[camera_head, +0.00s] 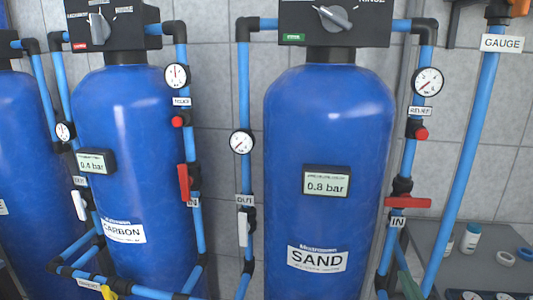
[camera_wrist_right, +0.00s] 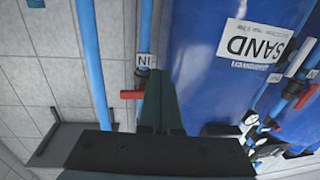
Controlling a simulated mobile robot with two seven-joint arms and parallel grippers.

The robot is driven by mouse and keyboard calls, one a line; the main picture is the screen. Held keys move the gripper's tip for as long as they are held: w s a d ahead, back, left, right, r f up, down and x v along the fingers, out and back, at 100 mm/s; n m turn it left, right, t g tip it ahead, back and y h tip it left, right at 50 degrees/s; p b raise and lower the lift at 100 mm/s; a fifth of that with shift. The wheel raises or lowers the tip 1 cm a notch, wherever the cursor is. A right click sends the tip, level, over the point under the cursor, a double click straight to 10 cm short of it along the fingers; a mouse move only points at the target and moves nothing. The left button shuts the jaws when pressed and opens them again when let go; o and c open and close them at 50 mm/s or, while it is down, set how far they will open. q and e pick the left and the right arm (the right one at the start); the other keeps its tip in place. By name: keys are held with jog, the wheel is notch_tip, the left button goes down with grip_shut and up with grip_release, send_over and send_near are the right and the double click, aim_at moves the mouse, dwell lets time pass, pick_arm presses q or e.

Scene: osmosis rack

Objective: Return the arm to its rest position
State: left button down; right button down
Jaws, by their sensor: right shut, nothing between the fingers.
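My right gripper (camera_head: 408,284) shows only as greenish finger tips at the bottom edge of the head view, in front of the pipes right of the SAND tank (camera_head: 325,150). In the right wrist view its fingers (camera_wrist_right: 162,98) are together and empty, pointing toward the area beside the SAND tank (camera_wrist_right: 215,75). A red-handled valve (camera_head: 408,202) marked IN is above the finger tips in the head view; its red handle also shows in the wrist view (camera_wrist_right: 131,94), just left of the fingers. Whether the fingers touch any pipe cannot be told. My left gripper is not in view.
The CARBON tank (camera_head: 130,150) stands to the left with its pipes, gauges and red-handled valve (camera_head: 184,183). A blue GAUGE pipe (camera_head: 470,150) runs down on the right. A grey bench (camera_head: 440,240) at lower right holds a small bottle (camera_head: 470,238) and blue rings (camera_head: 505,258).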

jog(key=s+a+f+n+g+y, duration=0.1)
jog(key=s+a+f+g, duration=0.2)
jog(key=s+a+f, duration=0.2)
jog(key=s+a+f+n+g+y, duration=0.1)
jog(key=s+a+f, duration=0.4)
jog(key=s+f, duration=0.5)
jog(key=s+a+f+n+g+y+p, duration=0.1)
jog(key=s+a+f+g+y, duration=0.1)
jog(key=s+a+f+g, duration=0.2)
jog(key=s+a+f, duration=0.1)
jog(key=s+f, duration=0.2)
jog(key=f, duration=0.5)
jog(key=shift+s+a+f+g+y, duration=0.15)
jog(key=shift+a+g+y, duration=0.15)
jog(key=shift+g, duration=0.1)
